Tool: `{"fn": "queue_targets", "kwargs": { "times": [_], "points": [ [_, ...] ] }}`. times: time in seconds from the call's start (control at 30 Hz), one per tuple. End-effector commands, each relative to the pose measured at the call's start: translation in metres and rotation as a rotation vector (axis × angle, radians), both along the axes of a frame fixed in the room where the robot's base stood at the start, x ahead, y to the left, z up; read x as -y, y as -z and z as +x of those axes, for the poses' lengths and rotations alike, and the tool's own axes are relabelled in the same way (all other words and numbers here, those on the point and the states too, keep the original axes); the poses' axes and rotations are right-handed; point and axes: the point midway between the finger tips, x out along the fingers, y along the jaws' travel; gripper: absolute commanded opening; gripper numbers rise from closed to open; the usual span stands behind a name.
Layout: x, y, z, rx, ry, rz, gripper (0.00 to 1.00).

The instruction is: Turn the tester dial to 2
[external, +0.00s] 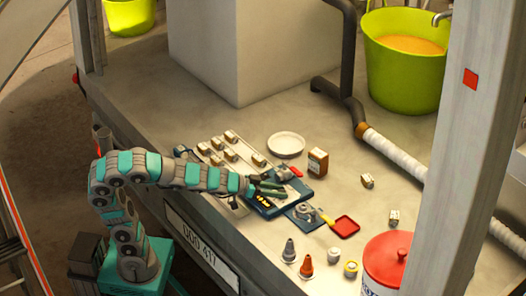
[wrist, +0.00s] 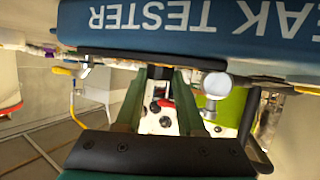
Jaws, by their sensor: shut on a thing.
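The leak tester (external: 292,203) is a blue unit on the pale bench top, with small yellow marks on its front. In the wrist view its blue panel (wrist: 185,22) fills the top, with "LEAK TESTER" lettering upside down. My gripper (external: 270,187) reaches over the tester from the left. In the wrist view the two green fingers of my gripper (wrist: 160,80) point at the tester just below the lettering. They are shut on the dial, which is mostly hidden between them. The dial's number and pointer cannot be read. A pale round knob (wrist: 217,85) shows right of the fingers.
Several small tan-topped blocks (external: 217,158) lie on a tray behind my gripper. A white dish (external: 286,144), a brown box (external: 318,162) and a red scoop (external: 345,225) stand near the tester. Cones (external: 306,266) and a red-lidded tub (external: 388,258) are at the front right.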

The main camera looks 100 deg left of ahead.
Motion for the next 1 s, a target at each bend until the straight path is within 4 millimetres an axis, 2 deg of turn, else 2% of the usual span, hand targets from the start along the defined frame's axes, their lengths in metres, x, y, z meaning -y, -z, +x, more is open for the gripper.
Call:
{"fn": "queue_targets", "kwargs": {
  "times": [0.7, 0.73, 1.0],
  "points": [
    [-0.0008, 0.0008, -0.0001, -0.001, 0.058, -0.001, 0.0],
    [-0.0009, 0.0008, -0.0001, -0.001, 0.058, 0.0, 0.39],
    [-0.0009, 0.0007, -0.0002, -0.001, 0.058, 0.0, 0.68]
  ]
}}
